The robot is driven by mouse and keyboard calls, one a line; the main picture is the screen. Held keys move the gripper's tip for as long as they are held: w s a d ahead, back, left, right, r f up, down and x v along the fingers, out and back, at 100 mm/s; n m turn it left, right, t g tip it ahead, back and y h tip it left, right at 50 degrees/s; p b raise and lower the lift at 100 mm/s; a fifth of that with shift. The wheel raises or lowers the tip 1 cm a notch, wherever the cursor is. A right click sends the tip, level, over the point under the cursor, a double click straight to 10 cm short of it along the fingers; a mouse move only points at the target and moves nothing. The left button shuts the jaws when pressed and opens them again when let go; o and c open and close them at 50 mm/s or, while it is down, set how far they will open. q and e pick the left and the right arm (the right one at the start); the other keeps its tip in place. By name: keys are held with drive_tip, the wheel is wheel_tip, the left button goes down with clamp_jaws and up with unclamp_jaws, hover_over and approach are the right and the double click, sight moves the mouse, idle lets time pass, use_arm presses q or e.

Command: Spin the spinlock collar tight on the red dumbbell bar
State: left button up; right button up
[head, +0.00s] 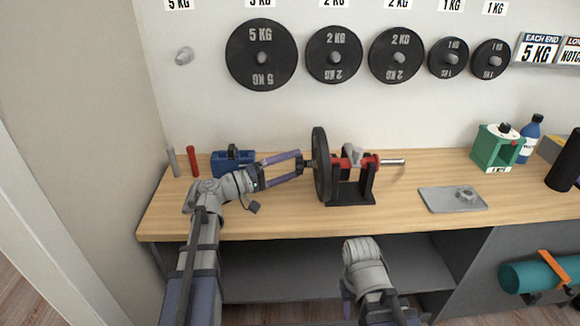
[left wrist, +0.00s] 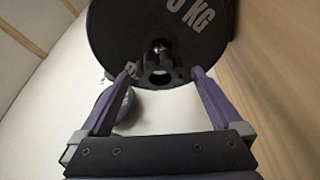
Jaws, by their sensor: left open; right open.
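The red dumbbell bar (head: 368,162) lies level in a black cradle (head: 350,198) on the bench. A black plate (head: 320,165) is on its left end and also fills the upper left wrist view (left wrist: 115,40). The bare metal right end sticks out. A dark spinlock collar (left wrist: 158,75) with a round hole is at the plate's outer face; it also shows in the head view (head: 306,163). My left gripper (head: 299,163) is open, one fingertip on each side of the collar; I cannot tell if they touch it.
A grey tray (head: 440,200) with a metal part (head: 466,194) lies to the right. A blue box (head: 232,162) and a red cylinder (head: 193,162) stand behind my left arm. A green box (head: 493,152) stands far right. Weight plates hang on the wall.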

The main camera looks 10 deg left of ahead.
use_arm(q)
drive_tip(key=shift+s+a, duration=0.1)
drive_tip(key=v, duration=0.7)
drive_tip(key=shift+s+a+b, duration=0.15)
drive_tip(key=shift+a+b, duration=0.1)
drive_tip(key=shift+b, duration=0.2)
